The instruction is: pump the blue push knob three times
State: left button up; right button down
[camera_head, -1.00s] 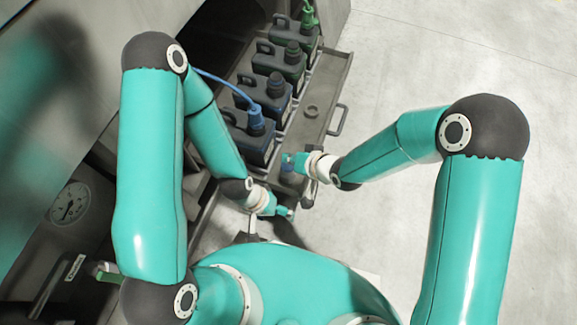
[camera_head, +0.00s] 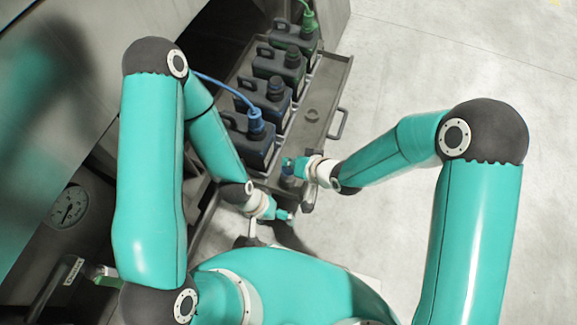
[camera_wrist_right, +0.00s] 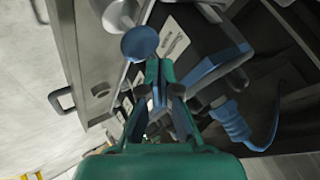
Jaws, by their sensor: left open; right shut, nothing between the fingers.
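The blue push knob (camera_wrist_right: 140,43) shows in the right wrist view as a round blue disc just past my right fingertips. In the head view it is mostly hidden, with a bit of blue (camera_head: 287,181) just below my right gripper (camera_head: 288,164). My right gripper is shut and empty; its closed fingertips (camera_wrist_right: 158,72) are right beside the disc's lower edge in the wrist view. I cannot tell whether they touch it. My left gripper (camera_head: 286,214) is open, lower in the head view, apart from the knob.
Several dark canisters (camera_head: 268,95) stand in a row by a grey tray (camera_head: 325,88) with a side handle (camera_head: 338,123). A blue cap with a hose (camera_head: 255,122) tops the nearest canister. A pressure gauge (camera_head: 69,207) is at the left. The floor (camera_head: 440,60) at right is clear.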

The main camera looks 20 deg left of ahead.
jog(key=shift+f, duration=0.15)
dwell(0.3)
jog(key=shift+f+b, duration=0.25)
jog(key=shift+b, duration=0.15)
jog(key=shift+f+b, duration=1.1)
jog(key=shift+f, duration=0.25)
dwell(0.9)
jog(key=shift+s+r, duration=0.1)
jog(key=shift+r, duration=0.05)
dwell(0.3)
jog(key=shift+r+p, duration=0.9)
jog(key=shift+r, duration=0.1)
jog(key=shift+r+p, duration=0.4)
jog(key=shift+r, duration=0.25)
jog(key=shift+f, duration=0.2)
jog(key=shift+f+b, duration=0.25)
jog(key=shift+b, duration=0.2)
